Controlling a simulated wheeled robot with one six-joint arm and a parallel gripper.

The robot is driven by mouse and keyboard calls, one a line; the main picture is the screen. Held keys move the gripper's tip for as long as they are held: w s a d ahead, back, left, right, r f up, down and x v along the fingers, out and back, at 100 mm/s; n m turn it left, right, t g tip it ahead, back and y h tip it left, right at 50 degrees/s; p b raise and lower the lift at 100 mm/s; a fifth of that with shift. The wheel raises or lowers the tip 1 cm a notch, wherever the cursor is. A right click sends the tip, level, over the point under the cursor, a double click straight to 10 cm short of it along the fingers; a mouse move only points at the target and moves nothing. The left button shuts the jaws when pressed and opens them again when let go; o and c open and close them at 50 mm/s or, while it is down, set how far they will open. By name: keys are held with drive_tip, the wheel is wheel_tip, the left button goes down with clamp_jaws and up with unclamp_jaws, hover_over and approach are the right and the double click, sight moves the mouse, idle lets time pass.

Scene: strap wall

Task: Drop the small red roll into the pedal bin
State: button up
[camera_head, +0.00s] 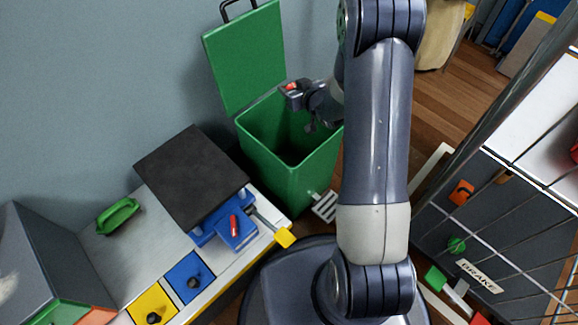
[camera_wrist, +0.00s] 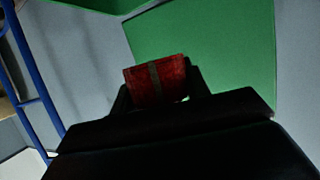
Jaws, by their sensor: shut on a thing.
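The small red roll (camera_wrist: 157,82), with a dark band round it, sits between the jaws of my gripper (camera_wrist: 160,95) in the wrist view. In the head view my gripper (camera_head: 290,90) holds the red roll (camera_head: 291,87) above the back part of the open mouth of the green pedal bin (camera_head: 284,180). The bin's lid (camera_head: 243,55) stands up, open, against the wall. The wrist view also shows the green lid (camera_wrist: 215,45) behind the roll. My arm hides the right part of the bin. The inside of the bin that shows looks empty.
A bench (camera_head: 130,240) at left carries a dark block (camera_head: 190,175), a green handle (camera_head: 118,216) and blue and yellow plates with knobs. A striped pedal (camera_head: 324,206) is at the bin's foot. A strapped dark panel marked BRAKE (camera_head: 479,276) stands at right.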

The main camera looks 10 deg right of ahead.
wheel_tip(320, 180, down, 6)
drive_tip(key=b, duration=0.4)
drive_tip(key=o, duration=1)
drive_tip(key=shift+o, duration=0.2)
drive_tip(key=p+v, duration=0.2)
drive_tip(key=v, duration=0.9)
drive_tip(key=shift+w+f, duration=0.1)
drive_tip(key=shift+w, duration=0.05)
